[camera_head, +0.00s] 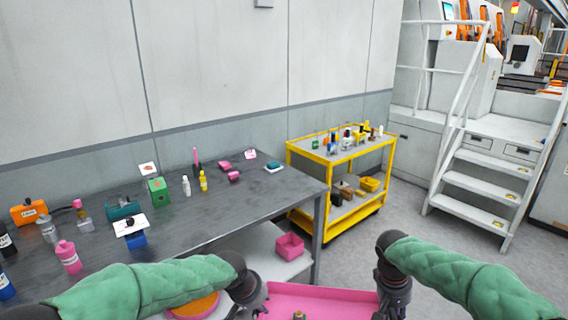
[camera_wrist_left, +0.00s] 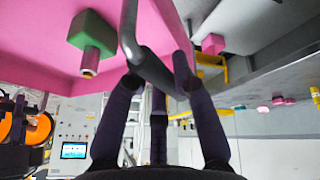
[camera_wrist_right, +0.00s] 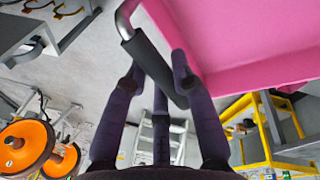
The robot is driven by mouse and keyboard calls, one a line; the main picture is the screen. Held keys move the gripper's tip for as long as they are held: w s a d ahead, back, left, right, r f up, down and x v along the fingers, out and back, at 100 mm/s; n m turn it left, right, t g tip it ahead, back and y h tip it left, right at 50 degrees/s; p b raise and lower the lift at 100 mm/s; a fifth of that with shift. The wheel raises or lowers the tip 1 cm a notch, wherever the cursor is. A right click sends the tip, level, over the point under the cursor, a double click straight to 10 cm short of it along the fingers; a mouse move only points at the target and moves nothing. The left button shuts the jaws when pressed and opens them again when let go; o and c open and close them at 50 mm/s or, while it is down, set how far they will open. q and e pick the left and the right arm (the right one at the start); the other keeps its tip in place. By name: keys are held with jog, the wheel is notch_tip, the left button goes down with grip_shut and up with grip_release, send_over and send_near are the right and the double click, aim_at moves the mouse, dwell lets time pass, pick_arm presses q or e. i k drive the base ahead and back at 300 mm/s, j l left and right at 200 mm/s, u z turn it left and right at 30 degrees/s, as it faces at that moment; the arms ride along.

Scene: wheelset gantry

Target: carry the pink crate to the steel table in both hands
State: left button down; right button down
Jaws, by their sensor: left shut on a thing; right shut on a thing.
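The pink crate (camera_head: 330,294) is at the bottom of the head view, in front of my body and partly cut off by the frame. My left gripper (camera_head: 258,304) is shut on its left handle, a grey bar that shows in the left wrist view (camera_wrist_left: 152,68). My right gripper (camera_head: 390,300) is shut on its right handle, which shows in the right wrist view (camera_wrist_right: 150,65). A small green item (camera_wrist_left: 92,32) is in the crate. The steel table (camera_head: 262,192) runs along the wall at the left, its near right corner close to the crate.
Several bottles and boxes, such as a pink bottle (camera_head: 68,258), stand on the table's left and back. The table's right front is bare. A small pink bin (camera_head: 290,247) is on a lower shelf. A yellow cart (camera_head: 340,165) and white stairs (camera_head: 480,185) stand beyond.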

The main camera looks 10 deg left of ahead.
aim_at(248, 201)
jog(key=i+l, duration=0.1)
jog(key=i, duration=2.65)
jog(key=i+u, duration=0.1)
jog(key=u, duration=0.4)
jog(key=i+u, duration=0.15)
jog(key=u, duration=0.95)
